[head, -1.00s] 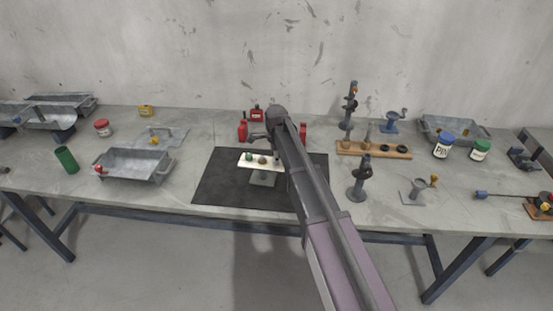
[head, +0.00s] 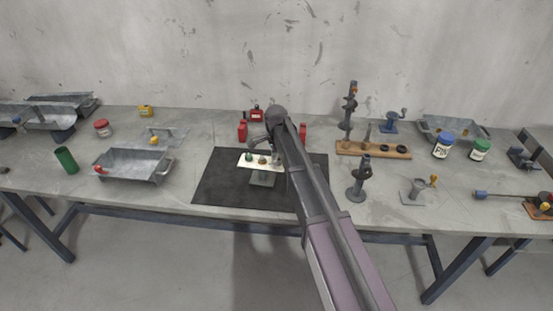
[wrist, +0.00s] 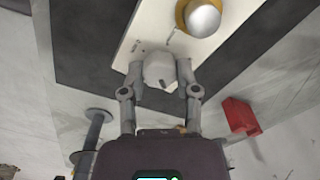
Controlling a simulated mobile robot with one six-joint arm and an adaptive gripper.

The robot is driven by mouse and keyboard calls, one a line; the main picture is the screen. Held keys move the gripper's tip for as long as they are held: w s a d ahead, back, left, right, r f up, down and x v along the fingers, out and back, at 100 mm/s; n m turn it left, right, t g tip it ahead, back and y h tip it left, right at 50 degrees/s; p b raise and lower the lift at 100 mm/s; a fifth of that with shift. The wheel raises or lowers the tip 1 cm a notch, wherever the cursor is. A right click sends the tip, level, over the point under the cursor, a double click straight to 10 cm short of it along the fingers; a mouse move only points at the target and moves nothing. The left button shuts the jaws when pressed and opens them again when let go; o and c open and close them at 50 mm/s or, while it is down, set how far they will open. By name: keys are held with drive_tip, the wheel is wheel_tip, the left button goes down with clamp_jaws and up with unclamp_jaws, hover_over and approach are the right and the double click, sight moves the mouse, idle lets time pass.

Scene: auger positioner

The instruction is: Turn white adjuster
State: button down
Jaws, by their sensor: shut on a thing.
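The positioner is a white plate (head: 246,161) on a grey stand (head: 263,179), standing on a black mat (head: 215,186). The white adjuster (wrist: 160,70) is a faceted white knob with a dark mark, at the end of the plate in the wrist view. My gripper (wrist: 160,76) is shut on it, a finger on each side. A brass adjuster with a silver dome (wrist: 203,18) stands beside it on the plate. In the head view a dark green knob (head: 249,156) shows on the plate, while my arm hides the white adjuster.
Red blocks stand behind the mat, one at left (head: 242,131) and one at right (head: 303,131); one is close to my gripper in the wrist view (wrist: 240,116). A dark upright stand (head: 360,180) is right of the mat. The mat's left part is clear.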

drive_tip(key=n, duration=1.3)
drive_tip(key=shift+n, duration=0.3)
drive_tip(key=n, duration=1.4)
drive_tip(key=shift+c, duration=1.7)
unclamp_jaws()
drive_tip(key=shift+m, duration=0.3)
